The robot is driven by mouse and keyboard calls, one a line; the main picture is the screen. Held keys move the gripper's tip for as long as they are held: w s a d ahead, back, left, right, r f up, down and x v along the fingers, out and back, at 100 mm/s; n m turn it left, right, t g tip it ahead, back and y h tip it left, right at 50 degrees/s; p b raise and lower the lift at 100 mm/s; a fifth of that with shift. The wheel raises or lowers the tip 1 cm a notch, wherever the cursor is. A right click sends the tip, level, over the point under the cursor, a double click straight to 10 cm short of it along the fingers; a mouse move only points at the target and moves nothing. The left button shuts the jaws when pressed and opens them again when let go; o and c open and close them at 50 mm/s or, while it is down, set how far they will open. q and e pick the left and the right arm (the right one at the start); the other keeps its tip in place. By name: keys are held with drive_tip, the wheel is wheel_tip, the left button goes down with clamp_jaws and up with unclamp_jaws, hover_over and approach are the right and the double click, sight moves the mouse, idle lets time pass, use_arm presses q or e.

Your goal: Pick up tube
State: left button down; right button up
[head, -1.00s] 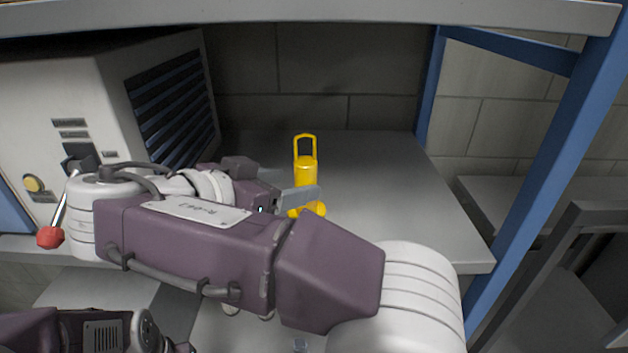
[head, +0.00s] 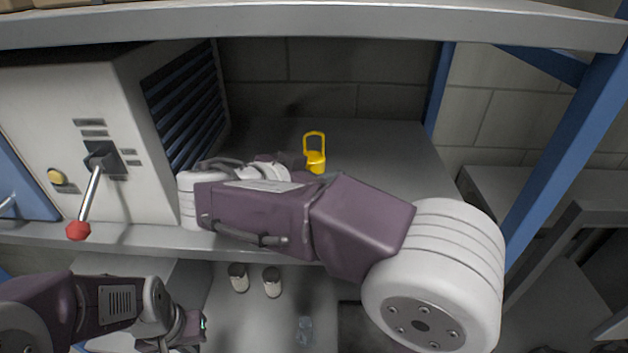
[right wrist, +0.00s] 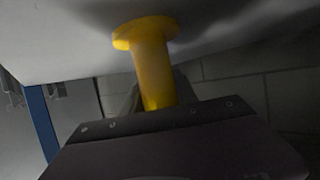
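The tube is likely the yellow cylinder (head: 315,161) with a loop handle, standing on the shelf beyond my right arm in the head view. My arm hides its lower part there. In the right wrist view the yellow tube (right wrist: 151,70) and its round flange show close in front of the gripper body, with the shelf surface at the top. My right gripper (right wrist: 157,92) has dim grey finger shapes on both sides of the tube; whether they touch it is unclear. My left gripper (head: 188,332) is low at the left, away from the tube, its fingers unclear.
A pale cabinet (head: 120,160) with a red-knobbed lever (head: 90,202) and blue-slatted vent stands left on the shelf (head: 400,150). A blue post (head: 555,140) stands right.

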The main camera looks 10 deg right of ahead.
sight(315, 156)
drive_tip(key=shift+d, duration=0.1)
clamp_jaws()
drive_tip(key=shift+r, duration=0.1)
drive_tip(key=shift+r+b, duration=0.45)
drive_tip(key=shift+r, duration=0.05)
wheel_tip(315, 156, up, 3)
drive_tip(key=shift+f+b, duration=0.15)
drive_tip(key=shift+b, duration=0.5)
drive_tip(key=s+d+r+b, duration=0.4)
drive_tip(key=s+r, duration=0.3)
drive_tip(key=s, duration=0.3)
drive_tip(key=shift+s+d, duration=0.2)
drive_tip(key=shift+d, duration=0.35)
